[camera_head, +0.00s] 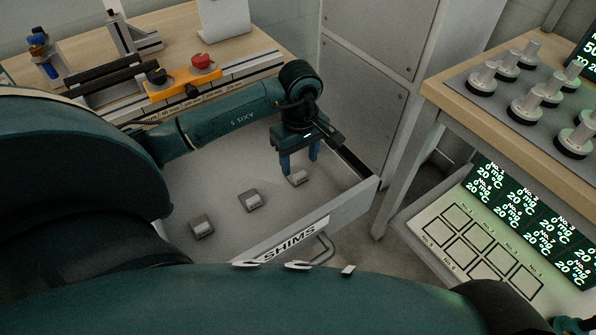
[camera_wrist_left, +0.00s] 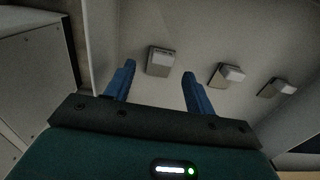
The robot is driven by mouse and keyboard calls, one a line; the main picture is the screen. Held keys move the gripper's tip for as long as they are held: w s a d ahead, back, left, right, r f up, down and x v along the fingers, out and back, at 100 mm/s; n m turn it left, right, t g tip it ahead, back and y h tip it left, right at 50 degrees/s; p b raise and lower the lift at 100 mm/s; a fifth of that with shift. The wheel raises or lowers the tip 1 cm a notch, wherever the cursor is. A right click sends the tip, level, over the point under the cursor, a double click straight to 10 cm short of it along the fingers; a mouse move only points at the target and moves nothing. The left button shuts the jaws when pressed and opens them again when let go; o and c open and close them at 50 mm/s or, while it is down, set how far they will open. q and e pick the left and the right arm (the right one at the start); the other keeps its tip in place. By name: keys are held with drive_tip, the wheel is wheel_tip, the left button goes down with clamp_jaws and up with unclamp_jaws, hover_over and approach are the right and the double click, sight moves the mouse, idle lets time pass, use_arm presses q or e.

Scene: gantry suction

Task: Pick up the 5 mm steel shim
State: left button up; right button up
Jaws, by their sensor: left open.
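The drawer labelled SHIMS (camera_head: 262,242) stands open with three small grey blocks in a row: a far right one (camera_head: 298,178), a middle one (camera_head: 249,201) and a near left one (camera_head: 201,228). I cannot read which is the 5 mm shim. My left gripper (camera_head: 300,166) points down over the far right block, its blue fingers apart and empty. In the left wrist view that block (camera_wrist_left: 160,62) shows between the open fingertips (camera_wrist_left: 159,69), apparently just beyond them. The other two blocks (camera_wrist_left: 228,75) (camera_wrist_left: 279,87) lie to its right.
The drawer's front wall (camera_head: 350,205) and right side rise close to my left gripper. A wooden bench with an orange fixture (camera_head: 183,82) and red knob is behind my left forearm. At right, a table (camera_head: 450,92) holds several cylindrical weights above a numbered pad panel (camera_head: 480,245).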

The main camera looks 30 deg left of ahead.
use_arm(q)
wheel_tip(320, 180, down, 4)
drive_tip(key=shift+s+a+f, duration=0.1)
drive_tip(key=shift+c, duration=0.5)
drive_tip(key=c, duration=1)
